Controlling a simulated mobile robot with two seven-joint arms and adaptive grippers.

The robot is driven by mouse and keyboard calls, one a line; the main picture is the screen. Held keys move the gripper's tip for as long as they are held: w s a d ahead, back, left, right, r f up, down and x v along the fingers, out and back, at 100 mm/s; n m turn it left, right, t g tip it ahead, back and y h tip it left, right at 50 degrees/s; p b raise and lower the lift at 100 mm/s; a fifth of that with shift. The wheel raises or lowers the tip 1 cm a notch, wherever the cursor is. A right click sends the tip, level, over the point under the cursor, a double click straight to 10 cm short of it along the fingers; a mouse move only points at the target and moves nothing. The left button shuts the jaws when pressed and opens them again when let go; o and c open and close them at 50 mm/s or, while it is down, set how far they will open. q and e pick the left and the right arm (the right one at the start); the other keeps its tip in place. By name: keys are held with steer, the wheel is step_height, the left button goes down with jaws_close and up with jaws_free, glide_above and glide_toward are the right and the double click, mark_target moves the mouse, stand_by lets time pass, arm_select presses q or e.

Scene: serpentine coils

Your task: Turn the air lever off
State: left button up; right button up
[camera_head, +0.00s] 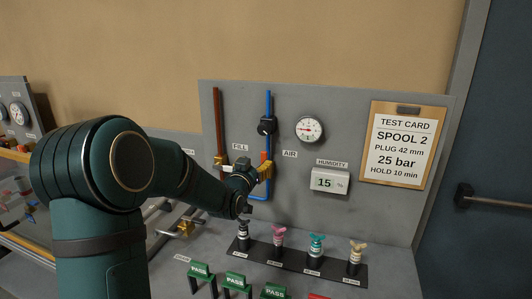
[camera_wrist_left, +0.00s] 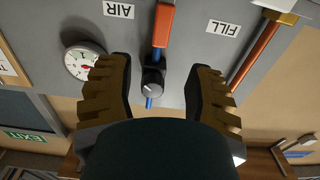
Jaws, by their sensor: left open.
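The air lever is an orange handle (camera_head: 264,157) on the blue pipe (camera_head: 268,105), left of the AIR label. It lies upright along the pipe, and its lower part is hidden behind my left gripper (camera_head: 262,172). In the left wrist view, which is upside down, the orange handle (camera_wrist_left: 162,25) shows at the top. There my left gripper (camera_wrist_left: 158,92) has its two fingers wide apart with nothing between them. The black knob on the blue pipe (camera_wrist_left: 152,80) shows farther off through the gap. Whether a finger touches the lever cannot be told. My right gripper is out of view.
The copper pipe (camera_head: 218,120) with a brass fitting stands left on the grey panel (camera_head: 345,105). A round gauge (camera_head: 309,129) and a humidity display (camera_head: 329,181) are right. Below, several coloured plugs stand in a black strip (camera_head: 287,260); green PASS signs (camera_head: 236,279) stand in front.

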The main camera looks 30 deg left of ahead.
mark_target(263, 155)
arm_select(q)
steer(key=x, duration=1)
steer(key=shift+w+f+p, duration=0.1)
steer(key=shift+w+p, duration=0.05)
steer(key=shift+p, duration=0.25)
jaws_close()
steer(key=shift+w+f, duration=0.1)
